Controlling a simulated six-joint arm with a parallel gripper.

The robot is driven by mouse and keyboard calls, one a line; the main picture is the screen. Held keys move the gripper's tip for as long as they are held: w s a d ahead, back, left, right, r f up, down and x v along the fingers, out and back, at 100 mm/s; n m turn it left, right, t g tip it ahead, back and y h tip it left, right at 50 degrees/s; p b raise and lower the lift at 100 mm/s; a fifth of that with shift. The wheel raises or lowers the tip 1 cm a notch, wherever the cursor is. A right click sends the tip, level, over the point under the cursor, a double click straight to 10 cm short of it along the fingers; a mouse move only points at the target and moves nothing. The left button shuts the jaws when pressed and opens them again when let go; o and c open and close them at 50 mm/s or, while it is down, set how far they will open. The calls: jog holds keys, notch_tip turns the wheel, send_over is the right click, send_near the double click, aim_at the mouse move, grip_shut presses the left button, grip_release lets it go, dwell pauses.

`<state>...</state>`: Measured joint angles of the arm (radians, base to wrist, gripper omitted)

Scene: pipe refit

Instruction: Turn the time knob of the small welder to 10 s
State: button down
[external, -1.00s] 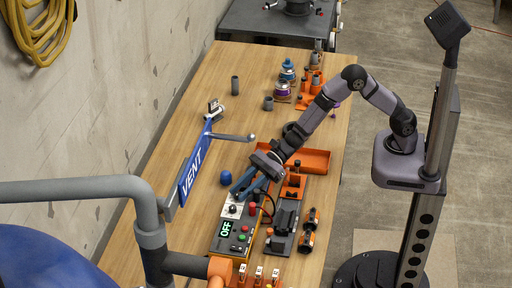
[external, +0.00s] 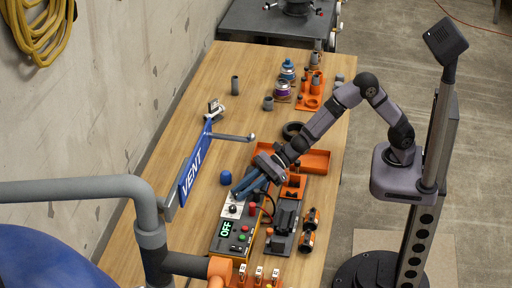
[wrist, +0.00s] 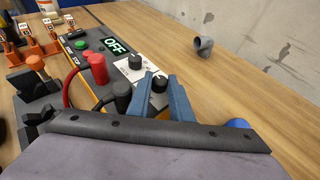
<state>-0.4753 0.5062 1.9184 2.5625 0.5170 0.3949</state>
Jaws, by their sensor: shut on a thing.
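The small welder (external: 222,243) is a box with a lit display reading OFF, at the lower middle of the table in the external view. In the wrist view its white panel (wrist: 124,72) carries two black knobs. One knob (wrist: 135,61) stands free. The other knob (wrist: 159,83) is between the blue fingers of my gripper (wrist: 164,86). My gripper, also seen in the external view (external: 237,196), is shut on this nearer knob. Its pointer mark and scale cannot be read.
Red and black plugs (wrist: 98,68) with cables stand beside the panel, close to my fingers. A blue cap (external: 226,178) lies near the welder. An orange tray (external: 312,161) is behind my gripper.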

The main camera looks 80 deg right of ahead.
jog(key=shift+r, duration=0.15)
jog(key=c, duration=1.9)
grip_release()
jog(key=shift+o, duration=0.2)
jog(key=p, duration=0.3)
jog(key=shift+w+r+p, duration=0.15)
jog(key=shift+w+p, duration=0.05)
jog(key=shift+p, duration=0.1)
jog(key=n+g+y+p, duration=0.1)
jog(key=p, duration=0.2)
jog(key=shift+s+d, duration=0.1)
jog(key=shift+d, duration=0.05)
